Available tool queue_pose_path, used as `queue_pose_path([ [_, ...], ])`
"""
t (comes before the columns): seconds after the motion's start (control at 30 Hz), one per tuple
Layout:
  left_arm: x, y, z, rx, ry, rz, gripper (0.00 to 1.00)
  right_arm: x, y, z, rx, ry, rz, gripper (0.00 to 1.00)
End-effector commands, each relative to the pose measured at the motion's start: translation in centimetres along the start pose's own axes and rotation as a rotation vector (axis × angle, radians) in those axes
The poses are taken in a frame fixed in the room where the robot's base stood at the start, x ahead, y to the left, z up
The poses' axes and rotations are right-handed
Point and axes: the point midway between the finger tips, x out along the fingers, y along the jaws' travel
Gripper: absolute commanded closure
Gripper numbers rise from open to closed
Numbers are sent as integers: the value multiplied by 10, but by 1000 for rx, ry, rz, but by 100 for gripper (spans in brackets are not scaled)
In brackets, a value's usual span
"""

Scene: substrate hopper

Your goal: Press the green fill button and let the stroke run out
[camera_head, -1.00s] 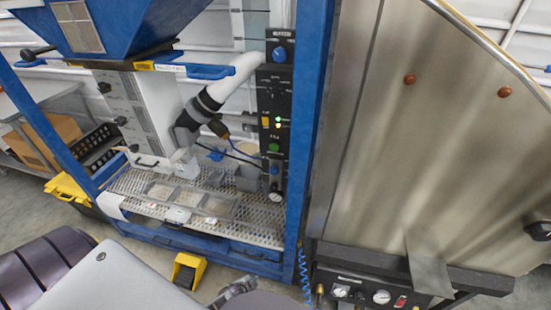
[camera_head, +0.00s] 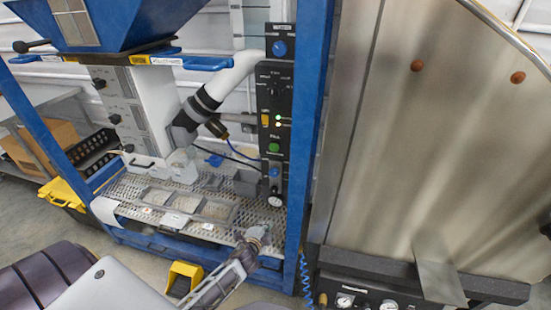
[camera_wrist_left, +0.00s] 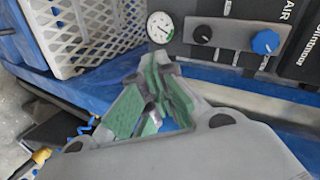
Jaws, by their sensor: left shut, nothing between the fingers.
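The green fill button (camera_head: 273,147) sits on the black control panel (camera_head: 263,100), below two small lit indicators. It is not in the left wrist view. My left gripper (camera_head: 258,235) is shut and empty over the front right of the perforated deck, below the panel and apart from the button. In the left wrist view my left gripper (camera_wrist_left: 158,92) has its fingers together, in front of the pressure gauge (camera_wrist_left: 160,27) and the panel's lower knobs. My right gripper is not in view.
A blue frame post (camera_head: 306,150) stands just right of the panel. A tray of pale substrate (camera_head: 185,205) rests on the perforated deck (camera_head: 130,190). A white spout (camera_head: 225,85) bends down left of the panel. A yellow pedal (camera_head: 184,276) is on the floor.

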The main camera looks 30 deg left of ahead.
Motion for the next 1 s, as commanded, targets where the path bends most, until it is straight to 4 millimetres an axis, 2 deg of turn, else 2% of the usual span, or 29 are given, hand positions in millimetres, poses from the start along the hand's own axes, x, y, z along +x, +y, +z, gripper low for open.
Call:
queue_pose_path([
  [0.27,-12,-74,-24,104,31,-163,100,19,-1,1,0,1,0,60],
  [0.6,-47,-161,-52,221,46,-366,100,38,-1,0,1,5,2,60],
  [0.8,-70,-198,-64,269,44,-459,100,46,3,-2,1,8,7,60],
  [1.0,-80,-213,-68,290,41,-499,100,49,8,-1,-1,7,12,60],
])
